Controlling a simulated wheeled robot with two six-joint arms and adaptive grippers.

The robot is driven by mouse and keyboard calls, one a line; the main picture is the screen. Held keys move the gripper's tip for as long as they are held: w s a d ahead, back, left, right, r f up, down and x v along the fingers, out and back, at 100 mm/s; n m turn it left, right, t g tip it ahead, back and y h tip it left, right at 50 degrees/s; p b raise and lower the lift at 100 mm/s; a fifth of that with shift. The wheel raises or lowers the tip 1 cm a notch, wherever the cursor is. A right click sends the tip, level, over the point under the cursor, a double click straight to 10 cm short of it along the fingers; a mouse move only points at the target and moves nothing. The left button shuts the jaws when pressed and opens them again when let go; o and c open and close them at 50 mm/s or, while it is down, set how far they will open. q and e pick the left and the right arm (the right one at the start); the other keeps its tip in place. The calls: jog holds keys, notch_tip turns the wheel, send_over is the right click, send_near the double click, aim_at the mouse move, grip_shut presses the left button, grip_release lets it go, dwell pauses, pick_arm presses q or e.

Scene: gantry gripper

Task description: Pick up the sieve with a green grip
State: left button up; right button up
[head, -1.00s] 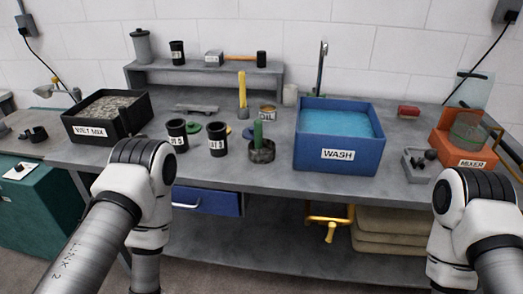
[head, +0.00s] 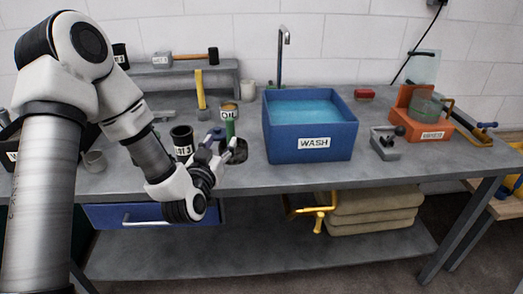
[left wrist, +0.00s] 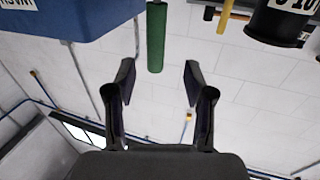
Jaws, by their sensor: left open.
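The sieve (head: 239,151) is a dark round pan on the bench, left of the wash tub, with an upright green grip (head: 230,128). My left gripper (head: 221,141) is at the sieve's near left side, pointing at the grip, and partly hides the pan. In the left wrist view, which is upside down, the green grip (left wrist: 156,38) shows between the two open fingers (left wrist: 159,72), with a gap on each side. I cannot tell how deep it sits between them. The fingers hold nothing. My right gripper is out of view.
The blue wash tub (head: 310,133) stands close right of the sieve. A black cup (head: 182,138) stands just left, partly behind my arm. An oil can (head: 229,110) and a yellow-handled tool (head: 201,90) are behind. An orange mixer (head: 421,127) stands at right.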

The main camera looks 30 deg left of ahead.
aim_at(229, 132)
pick_arm(q)
jog(key=x, duration=0.2)
jog(key=p+x, duration=0.1)
jog(key=x, duration=0.3)
jog(key=shift+w+d+p, duration=0.2)
jog(key=shift+w+p, duration=0.1)
jog(key=shift+w, duration=0.1)
jog(key=shift+w+a+f, duration=0.1)
jog(key=shift+w+a, duration=0.05)
jog(key=shift+w, duration=0.2)
grip_shut()
